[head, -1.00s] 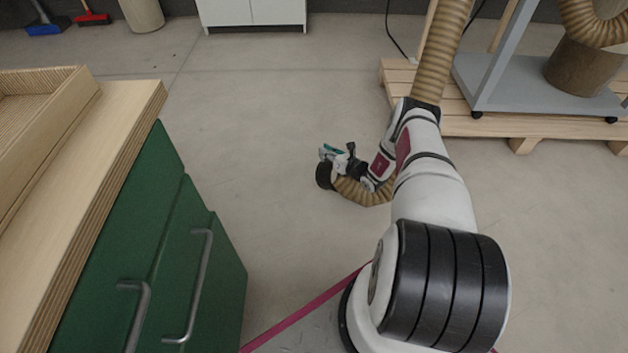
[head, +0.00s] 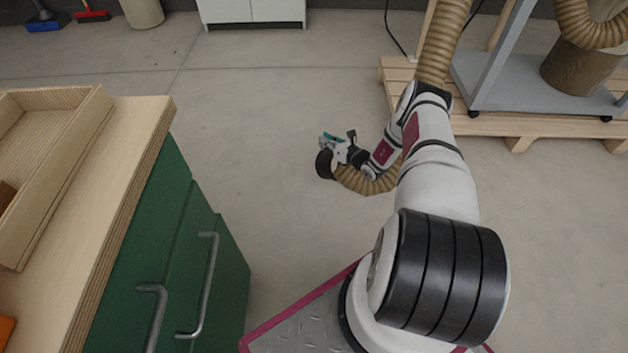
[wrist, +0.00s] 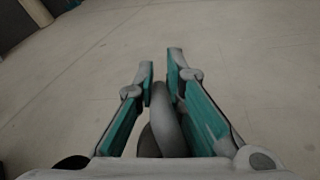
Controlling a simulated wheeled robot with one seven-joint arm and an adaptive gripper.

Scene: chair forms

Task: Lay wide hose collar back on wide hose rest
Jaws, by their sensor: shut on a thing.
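The wide hose collar (head: 325,164) is a dark ring at the end of a tan ribbed hose (head: 365,184). My gripper (head: 333,143) is shut on the collar and holds it out in front of my arm in the head view. In the wrist view, my gripper's teal-padded fingers (wrist: 168,78) are close together, with a grey curved piece of the collar (wrist: 168,118) between them. The hose runs from the collar behind my arm, and a ribbed length shows again above it. I cannot make out the wide hose rest.
A green cabinet (head: 205,235) with a wooden top and a wooden tray (head: 75,150) stands at the left. A wooden pallet (head: 515,132) bears a grey wheeled stand (head: 510,100) at the right. The concrete floor (head: 250,120) between them is clear.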

